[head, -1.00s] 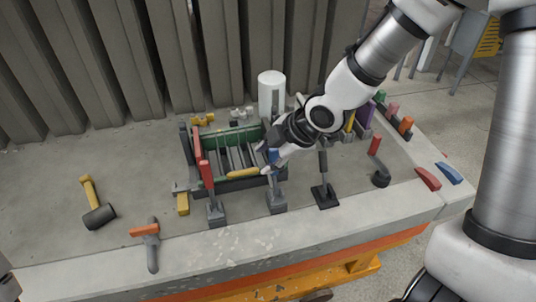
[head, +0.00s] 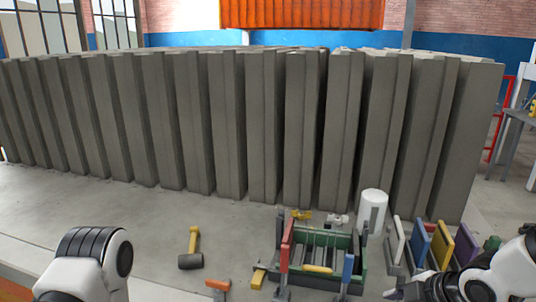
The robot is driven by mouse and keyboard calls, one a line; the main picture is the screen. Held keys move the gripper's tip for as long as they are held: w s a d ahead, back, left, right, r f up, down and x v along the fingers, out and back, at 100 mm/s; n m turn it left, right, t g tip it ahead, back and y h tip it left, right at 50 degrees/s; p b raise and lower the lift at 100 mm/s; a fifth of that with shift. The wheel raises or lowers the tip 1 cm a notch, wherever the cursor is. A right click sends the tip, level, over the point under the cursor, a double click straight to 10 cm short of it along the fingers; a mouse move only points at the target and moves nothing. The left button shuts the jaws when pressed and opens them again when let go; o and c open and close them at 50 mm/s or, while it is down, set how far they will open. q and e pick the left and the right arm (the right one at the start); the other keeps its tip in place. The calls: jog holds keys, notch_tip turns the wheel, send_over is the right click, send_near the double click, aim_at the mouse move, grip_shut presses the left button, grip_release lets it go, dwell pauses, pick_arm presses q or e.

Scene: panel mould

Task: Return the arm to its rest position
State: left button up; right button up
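My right arm comes in at the lower right edge, and its dark gripper (head: 408,290) is beside the right side of the panel mould, cut by the bottom edge. Its fingers are too small and cut off to tell if they are open. A white and black part of my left arm shows at the lower left; its gripper is out of view. The green-walled mould (head: 358,278) stands on the bench with grey dividers inside.
A mallet (head: 191,260) and an orange-headed hammer (head: 218,284) lie left of the mould. A white cylinder (head: 372,210) stands behind it. Coloured panels, including a blue one (head: 419,242), stand in a row to the right. Tall grey concrete slabs (head: 262,125) line the back.

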jog(key=s+a+f+g, duration=0.1)
jog(key=s+f+g, duration=0.35)
jog(key=f, duration=0.85)
jog(key=s+f+m+g+h, duration=0.2)
jog(key=s+f+m+g, duration=0.2)
jog(key=s+f+m, duration=1.1)
jog(key=f, duration=0.1)
jog(key=d+f+m+t, duration=0.1)
jog(key=f+t+h, duration=0.1)
jog(key=shift+w+d+f+t, duration=0.1)
jog(key=shift+d+f+t, duration=0.15)
jog(key=shift+d, duration=0.05)
